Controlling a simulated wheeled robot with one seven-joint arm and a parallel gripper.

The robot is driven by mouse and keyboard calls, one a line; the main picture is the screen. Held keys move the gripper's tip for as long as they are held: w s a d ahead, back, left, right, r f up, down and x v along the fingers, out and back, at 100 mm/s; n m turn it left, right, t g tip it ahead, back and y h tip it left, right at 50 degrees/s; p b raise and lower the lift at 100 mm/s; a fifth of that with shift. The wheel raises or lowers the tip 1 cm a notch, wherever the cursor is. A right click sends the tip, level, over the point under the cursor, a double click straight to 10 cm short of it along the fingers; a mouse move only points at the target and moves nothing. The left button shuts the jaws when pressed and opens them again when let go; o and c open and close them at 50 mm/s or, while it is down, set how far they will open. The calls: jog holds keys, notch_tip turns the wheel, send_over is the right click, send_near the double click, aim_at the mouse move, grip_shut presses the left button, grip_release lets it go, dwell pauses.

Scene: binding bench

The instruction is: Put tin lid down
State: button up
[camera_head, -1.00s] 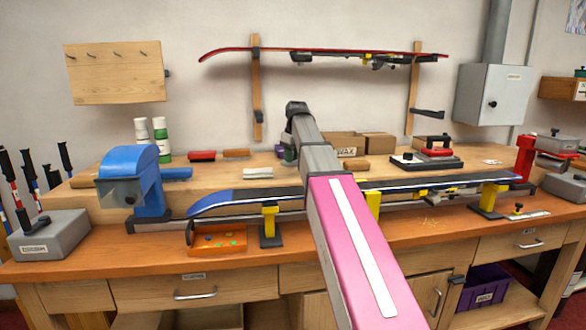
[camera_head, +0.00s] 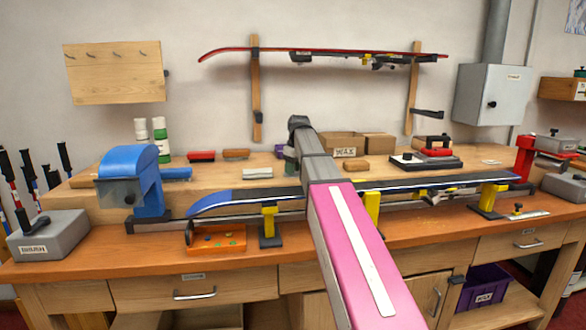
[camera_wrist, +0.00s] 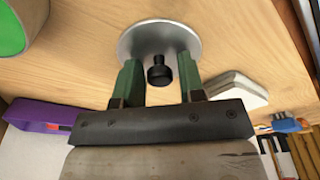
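The tin lid (camera_wrist: 150,36) is a round, light metal disc with a black knob (camera_wrist: 160,75). In the wrist view it lies flat on the pale wooden bench top. My gripper (camera_wrist: 160,64) has green fingers, one on each side of the knob. A gap shows between each finger and the knob, so the gripper looks open and not closed on it. In the head view my arm hides the lid, and only a small part of my gripper shows near the back of the bench.
A round container with a green top (camera_wrist: 10,30) stands close at upper left in the wrist view. A purple object (camera_wrist: 45,115) lies left, a pale angular block (camera_wrist: 237,88) right. In the head view, cardboard boxes (camera_head: 377,145) stand right of my arm and a ski (camera_head: 400,186) lies in front.

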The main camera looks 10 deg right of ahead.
aim_at(297, 174)
jog(key=shift+o, duration=0.6)
jog(key=shift+r, duration=0.1)
notch_tip(297, 174, up, 12)
jog(key=s+d, duration=0.1)
jog(key=shift+s+d, duration=0.15)
